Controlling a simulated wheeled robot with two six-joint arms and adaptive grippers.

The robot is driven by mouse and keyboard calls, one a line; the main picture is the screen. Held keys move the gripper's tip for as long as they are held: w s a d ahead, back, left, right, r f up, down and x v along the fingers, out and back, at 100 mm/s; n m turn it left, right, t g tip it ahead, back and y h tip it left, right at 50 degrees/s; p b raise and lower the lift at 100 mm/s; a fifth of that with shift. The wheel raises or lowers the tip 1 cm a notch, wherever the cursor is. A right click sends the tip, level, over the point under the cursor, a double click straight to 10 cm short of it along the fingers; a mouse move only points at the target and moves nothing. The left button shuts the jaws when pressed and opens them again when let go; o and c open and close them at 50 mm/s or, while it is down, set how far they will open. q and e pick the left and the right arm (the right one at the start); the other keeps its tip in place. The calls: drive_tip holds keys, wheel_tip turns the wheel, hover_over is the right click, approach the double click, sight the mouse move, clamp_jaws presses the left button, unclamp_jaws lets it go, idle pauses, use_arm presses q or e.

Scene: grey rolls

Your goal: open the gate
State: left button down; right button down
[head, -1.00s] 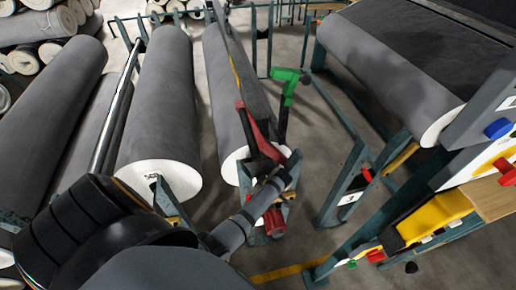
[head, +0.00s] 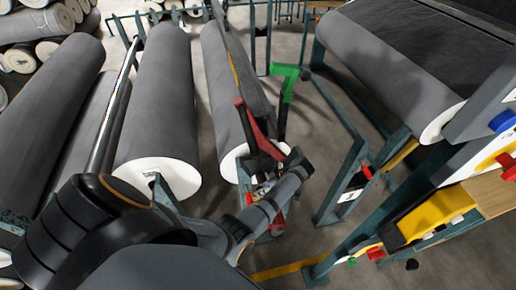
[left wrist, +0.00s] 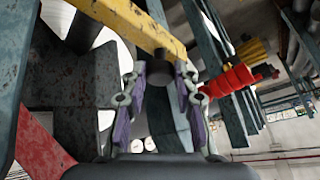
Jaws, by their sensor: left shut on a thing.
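The gate is not clearly identifiable; a long dark bar with a yellow edge (head: 241,82) runs beside the middle grey roll, with a red bracket (head: 258,128) at its near end. My left gripper (head: 264,180) is at that end, in front of the roll's white face, partly hidden by my arm. In the left wrist view its two fingers (left wrist: 160,98) are shut on a dark, round-ended handle (left wrist: 185,72) by a scuffed yellow bar (left wrist: 140,25). The grip's exact contact is hard to see. My right gripper is not in view.
Large grey rolls (head: 160,90) lie left of the gripper. A green upright piece (head: 285,82) stands just beyond it. Green-blue framing and a yellow-and-white machine part (head: 435,212) are at right. Bare floor shows between them.

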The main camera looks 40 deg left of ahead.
use_arm(q)
drive_tip(key=w+d+r+g+y+b, duration=0.1)
drive_tip(key=w+r+b, duration=0.1)
drive_tip(key=b, duration=0.1)
drive_tip(key=shift+d+g+y, duration=0.3)
drive_tip(key=shift+d, duration=0.05)
drive_tip(key=shift+r, duration=0.3)
drive_tip(key=shift+d, duration=0.1)
